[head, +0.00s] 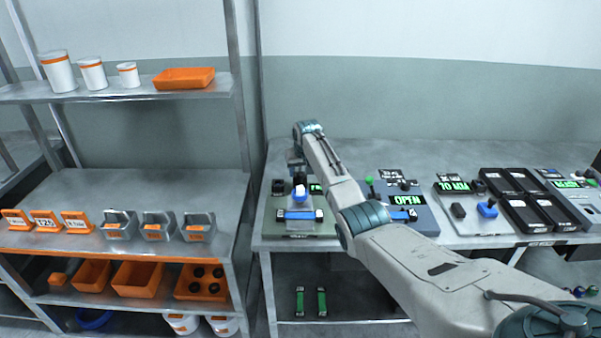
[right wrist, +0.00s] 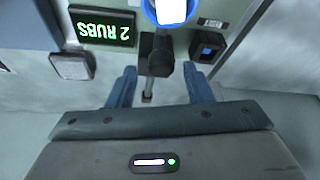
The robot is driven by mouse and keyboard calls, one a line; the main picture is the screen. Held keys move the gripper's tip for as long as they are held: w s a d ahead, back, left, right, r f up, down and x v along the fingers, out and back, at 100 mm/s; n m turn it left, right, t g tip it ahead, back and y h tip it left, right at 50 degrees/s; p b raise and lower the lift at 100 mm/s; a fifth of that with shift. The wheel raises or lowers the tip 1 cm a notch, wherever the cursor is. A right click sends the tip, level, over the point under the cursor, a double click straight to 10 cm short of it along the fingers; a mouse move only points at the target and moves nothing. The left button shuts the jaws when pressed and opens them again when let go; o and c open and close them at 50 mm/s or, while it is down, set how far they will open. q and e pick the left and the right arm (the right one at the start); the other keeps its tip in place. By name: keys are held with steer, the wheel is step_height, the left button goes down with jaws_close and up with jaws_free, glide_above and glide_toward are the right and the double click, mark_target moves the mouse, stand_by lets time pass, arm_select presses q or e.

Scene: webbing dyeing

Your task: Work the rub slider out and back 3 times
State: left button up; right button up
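The rub station (head: 275,228) is a green-grey plate at the left end of the right-hand bench. It carries a blue-and-white piece (head: 299,193), also in the right wrist view (right wrist: 170,10). A black handle on a stem (right wrist: 161,55), likely the rub slider's, stands beside that piece. A display (right wrist: 102,26) reads "2 RUBS" upside down. My right gripper (right wrist: 160,88) is above the station, its blue fingers spread with clear gaps on both sides of the handle. In the head view, the right gripper (head: 296,165) is small and partly hidden. My left gripper is out of view.
A black block (right wrist: 207,46) sits near the handle. To the right are a station reading "OPEN" (head: 425,222), a "10 MM" station (head: 470,212) and black trays (head: 515,215). A shelf upright (head: 240,90) stands to the left. The bench behind the stations is clear.

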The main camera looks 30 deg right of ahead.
steer(key=shift+f, duration=0.2)
steer(key=shift+r, duration=0.1)
steer(key=shift+s+a+r, duration=0.1)
steer(key=shift+s+r, duration=0.05)
steer(key=shift+r, duration=0.1)
steer(key=b+v, duration=0.2)
steer(key=v, duration=0.8)
